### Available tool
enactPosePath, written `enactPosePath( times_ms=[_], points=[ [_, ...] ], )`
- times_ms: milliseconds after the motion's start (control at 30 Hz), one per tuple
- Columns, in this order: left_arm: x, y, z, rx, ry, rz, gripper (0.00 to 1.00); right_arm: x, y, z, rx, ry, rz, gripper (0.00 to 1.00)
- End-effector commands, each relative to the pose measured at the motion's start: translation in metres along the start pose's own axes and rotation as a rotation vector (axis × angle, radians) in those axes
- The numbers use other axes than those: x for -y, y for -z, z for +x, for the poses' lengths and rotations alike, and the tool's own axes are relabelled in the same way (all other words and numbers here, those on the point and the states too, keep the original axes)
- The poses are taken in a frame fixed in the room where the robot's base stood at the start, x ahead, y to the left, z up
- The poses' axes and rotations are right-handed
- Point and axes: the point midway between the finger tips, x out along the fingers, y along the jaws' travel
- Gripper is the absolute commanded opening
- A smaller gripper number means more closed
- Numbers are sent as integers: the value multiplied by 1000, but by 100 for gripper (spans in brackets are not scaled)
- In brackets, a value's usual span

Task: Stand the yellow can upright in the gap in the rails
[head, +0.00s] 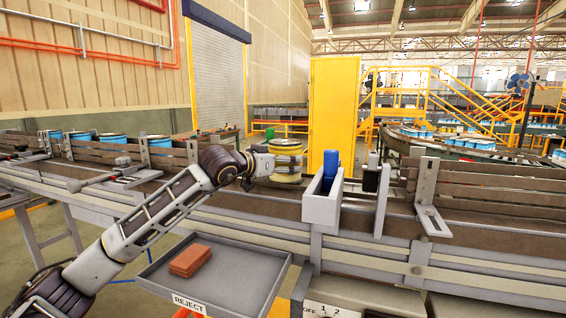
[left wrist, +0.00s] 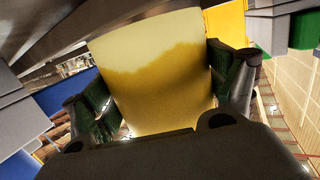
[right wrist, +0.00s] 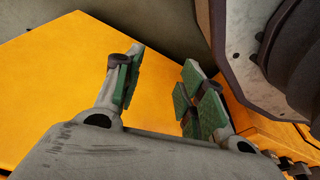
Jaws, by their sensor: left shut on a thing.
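The yellow can (head: 287,178) is in the head view, above or on the conveyor belt in the stretch between the left and right rails. It looks upright there; I cannot tell whether its base touches the belt. My left gripper (head: 262,164) reaches it from the left and is shut on it, hiding part of its side. In the left wrist view the can (left wrist: 160,90), yellow with a pale band, fills the space between the green finger pads. My right gripper (right wrist: 158,92) is open and empty in the right wrist view, outside the head view.
A grey holder (head: 322,205) with a blue object (head: 332,162) stands right of the can. A reject tray (head: 235,290) holds reddish-brown blocks (head: 190,260) in front.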

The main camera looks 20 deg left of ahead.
Motion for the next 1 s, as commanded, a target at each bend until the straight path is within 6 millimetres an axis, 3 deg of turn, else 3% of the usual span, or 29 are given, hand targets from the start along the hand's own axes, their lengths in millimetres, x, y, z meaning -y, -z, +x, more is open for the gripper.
enactPosePath(
  times_ms=[667, 700, 800, 1000],
  points=[
    [0, -8, 1, -2, 0, 0, 55, 0, -1, 7, -2, 0, 0, 40],
    [0, -8, 1, -2, 0, 0, 87, 0, -1, 7, -2, 0, 0, 40],
    [0, -7, 1, -2, 0, 0, 100, 0, -1, 6, -2, 0, 0, 40],
    [0, -8, 1, -1, 0, 0, 100, 0, -1, 6, -2, 0, 0, 40]
  ],
)
